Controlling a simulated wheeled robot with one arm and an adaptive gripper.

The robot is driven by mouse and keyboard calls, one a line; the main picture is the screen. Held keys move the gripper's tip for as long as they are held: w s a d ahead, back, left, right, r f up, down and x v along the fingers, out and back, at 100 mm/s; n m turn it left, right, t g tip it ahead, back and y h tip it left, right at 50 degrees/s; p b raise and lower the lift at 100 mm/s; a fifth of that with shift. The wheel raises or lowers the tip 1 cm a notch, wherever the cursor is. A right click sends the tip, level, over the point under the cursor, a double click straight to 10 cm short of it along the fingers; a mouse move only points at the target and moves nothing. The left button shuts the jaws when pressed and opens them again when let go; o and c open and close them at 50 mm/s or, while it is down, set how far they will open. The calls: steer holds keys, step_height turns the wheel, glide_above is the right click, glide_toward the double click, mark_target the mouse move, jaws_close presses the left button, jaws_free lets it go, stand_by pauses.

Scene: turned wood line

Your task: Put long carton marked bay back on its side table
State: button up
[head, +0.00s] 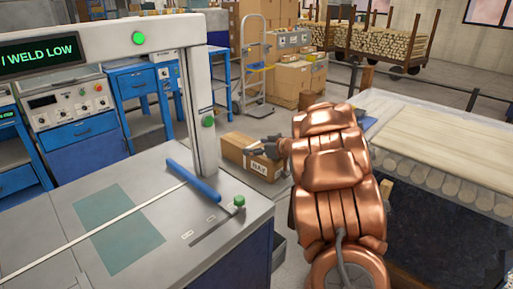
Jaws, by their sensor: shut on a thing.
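The long brown carton (236,146) has a white label reading "BAY" on its near face. It is in the middle of the head view, just right of the strapping machine's post. My gripper (262,151), at the end of my copper-coloured arm, is shut on the carton at its upper right part. I cannot tell whether the carton touches anything below. No side table can be made out clearly; my arm covers much of the area to the right.
A strapping machine (150,215) with a blue lever and an arch reading "I WELD LOW" fills the left front. A roller conveyor (450,185) with pale boards stands at right. Stacked cartons (293,85), a hand truck (252,65) and log carts (380,45) stand behind. Some grey floor is clear beyond the carton.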

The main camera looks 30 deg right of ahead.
steer(key=o, duration=1.6)
steer(key=shift+f, duration=0.1)
steer(key=shift+s, duration=0.1)
steer(key=v, duration=1.2)
